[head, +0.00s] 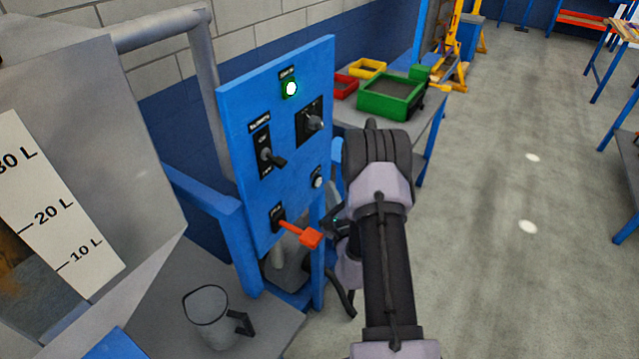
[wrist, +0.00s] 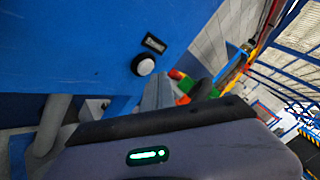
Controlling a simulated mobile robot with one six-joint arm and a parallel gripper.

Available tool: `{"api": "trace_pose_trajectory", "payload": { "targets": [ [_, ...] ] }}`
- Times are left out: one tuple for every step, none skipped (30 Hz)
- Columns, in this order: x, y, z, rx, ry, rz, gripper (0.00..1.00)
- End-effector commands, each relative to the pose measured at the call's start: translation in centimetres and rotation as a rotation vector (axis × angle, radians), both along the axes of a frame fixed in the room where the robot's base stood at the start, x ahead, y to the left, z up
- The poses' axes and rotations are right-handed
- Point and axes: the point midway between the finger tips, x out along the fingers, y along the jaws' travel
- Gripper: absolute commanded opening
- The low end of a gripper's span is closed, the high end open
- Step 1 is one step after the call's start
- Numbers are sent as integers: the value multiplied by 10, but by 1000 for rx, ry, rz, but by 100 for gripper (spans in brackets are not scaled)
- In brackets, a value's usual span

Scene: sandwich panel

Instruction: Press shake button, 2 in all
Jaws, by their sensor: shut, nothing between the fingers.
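A blue control panel (head: 240,120) stands at the centre left of the head view. A round white button (head: 317,182) sits low on its right side. In the wrist view this white button (wrist: 144,65) has a dark label above it, too small to read. My gripper (head: 334,226) is just below and right of the button in the head view, partly hidden by my wrist. Its grey fingers (wrist: 160,92) show close together in the wrist view, shut and empty, beside the button. I cannot tell the exact gap to the panel.
The panel also has a lit green lamp (head: 290,89), a black lever switch (head: 270,157), a dark rotary knob (head: 313,122) and an orange-red handle (head: 308,238) jutting out near my gripper. A jug (head: 208,318) stands below. A table with a green bin (head: 390,98) is behind.

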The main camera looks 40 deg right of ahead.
Motion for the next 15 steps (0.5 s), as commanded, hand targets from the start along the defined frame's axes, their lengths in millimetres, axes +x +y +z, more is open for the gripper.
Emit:
{"api": "trace_pose_trajectory", "payload": {
  "targets": [
    [-2,-1,-1,0,0,-1,0],
    [-4,-3,-1,-1,1,-2,0],
    [-8,-5,-2,-2,1,-3,0],
    [-11,-6,-2,-2,1,-3,0],
    [-14,-7,-2,-1,1,-4,0],
    [-18,-9,-2,0,0,-4,0],
    [-21,-10,-2,0,0,-3,0],
    [-23,-11,-2,0,0,-4,0],
    [-27,-12,-2,0,0,-3,0],
    [-30,-14,-2,-1,0,-3,0],
    [-33,-15,-2,-1,1,-4,0],
    [-36,-16,-3,-1,1,-2,0],
    [-39,-17,-3,-1,1,-4,0],
    [-41,-18,-2,-1,1,-4,0],
    [-43,-19,-1,0,-1,-2,0]
  ]
}}
